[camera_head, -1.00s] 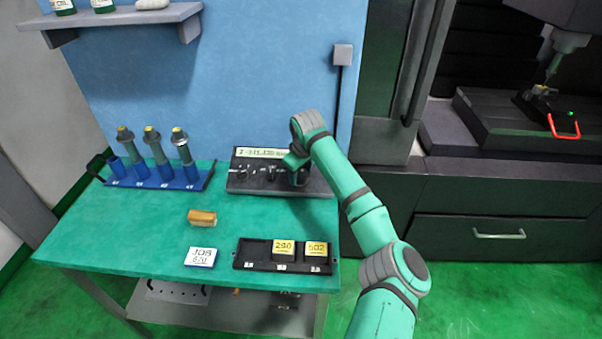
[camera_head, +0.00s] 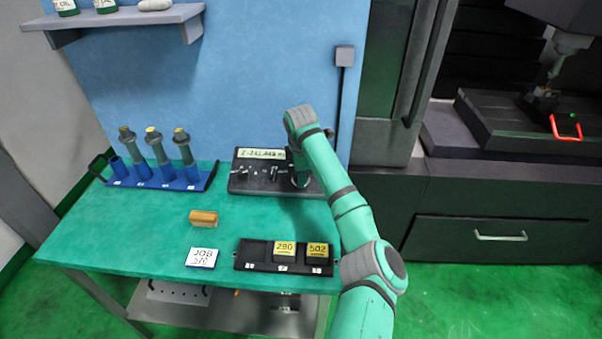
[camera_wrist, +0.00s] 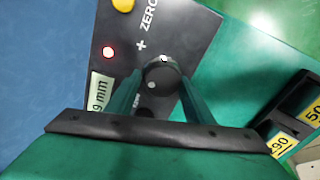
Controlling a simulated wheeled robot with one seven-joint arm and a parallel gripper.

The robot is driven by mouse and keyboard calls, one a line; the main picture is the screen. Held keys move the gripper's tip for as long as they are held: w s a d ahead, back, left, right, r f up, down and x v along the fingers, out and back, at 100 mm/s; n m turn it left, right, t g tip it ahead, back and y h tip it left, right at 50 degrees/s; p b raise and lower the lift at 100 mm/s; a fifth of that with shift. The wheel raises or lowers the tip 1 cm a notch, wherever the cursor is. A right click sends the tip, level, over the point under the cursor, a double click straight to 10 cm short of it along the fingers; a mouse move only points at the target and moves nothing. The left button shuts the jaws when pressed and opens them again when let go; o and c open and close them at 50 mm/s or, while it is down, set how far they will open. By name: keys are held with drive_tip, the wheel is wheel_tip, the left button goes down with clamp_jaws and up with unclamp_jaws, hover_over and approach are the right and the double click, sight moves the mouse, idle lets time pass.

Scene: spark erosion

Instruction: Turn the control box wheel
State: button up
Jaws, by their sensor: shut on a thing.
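The control box (camera_head: 262,187) is a dark panel with a lit display (camera_head: 261,154) at the back right of the green bench. Its wheel (camera_wrist: 163,86) is a dark round knob with a pale dot, seen in the wrist view. My gripper (camera_wrist: 163,75) is shut on the wheel, one finger on each side. In the head view my wrist and forearm cover the right end of the box and hide the wheel. The panel shows a red light (camera_wrist: 109,52), a yellow button (camera_wrist: 123,4) and the word ZERO.
A black tray (camera_head: 257,267) holding two yellow-labelled blocks stands at the bench's front right. A JOB card (camera_head: 201,258) and a wooden block (camera_head: 203,217) lie left of it. A blue rack (camera_head: 127,183) holds several tools.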

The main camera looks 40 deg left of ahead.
drive_tip(key=n, duration=0.4)
drive_tip(key=shift+s+d+f+n, duration=0.15)
drive_tip(key=shift+f+n, duration=0.05)
drive_tip(key=shift+n, duration=0.2)
drive_tip(key=shift+d+n+h, duration=0.1)
drive_tip(key=shift+n+h, duration=0.2)
drive_tip(key=shift+n, duration=0.3)
drive_tip(key=shift+w+d, duration=0.1)
drive_tip(key=shift+w, duration=0.15)
drive_tip(key=o, duration=0.9)
drive_tip(key=shift+s+r, duration=0.1)
drive_tip(key=shift+s+r, duration=0.1)
drive_tip(key=shift+r, duration=0.5)
drive_tip(key=v, duration=0.9)
drive_tip(key=shift+s+r, duration=0.25)
drive_tip(key=shift+s, duration=0.05)
